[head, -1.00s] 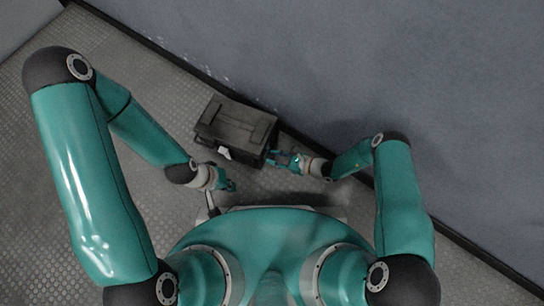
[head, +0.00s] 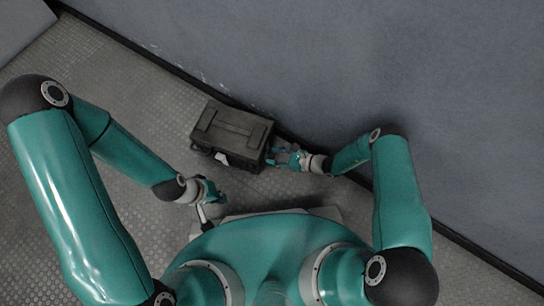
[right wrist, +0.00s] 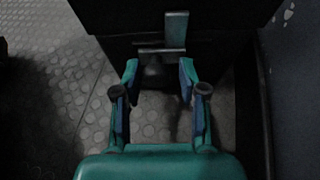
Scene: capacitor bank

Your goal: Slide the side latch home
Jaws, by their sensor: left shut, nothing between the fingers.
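A dark box (head: 232,130) sits on the floor by the wall in the head view. In the right wrist view, its dark side (right wrist: 115,22) fills the top. A grey upright tab, seemingly the side latch (right wrist: 176,30), stands there above a short horizontal bar (right wrist: 161,50). My right gripper (right wrist: 158,70) is open, with the tab just beyond its fingertips, nearer the right finger. I cannot tell whether either finger touches it. In the head view, my right gripper (head: 279,155) is at the box's right side. My left gripper (head: 216,196) is shut and empty, in front of the box and apart from it.
The grey wall (head: 380,70) runs diagonally behind the box, with a dark skirting (head: 145,45) at its foot. Patterned metal floor (head: 110,75) is open to the left of the box. A small white patch (head: 222,159) shows on the box's front.

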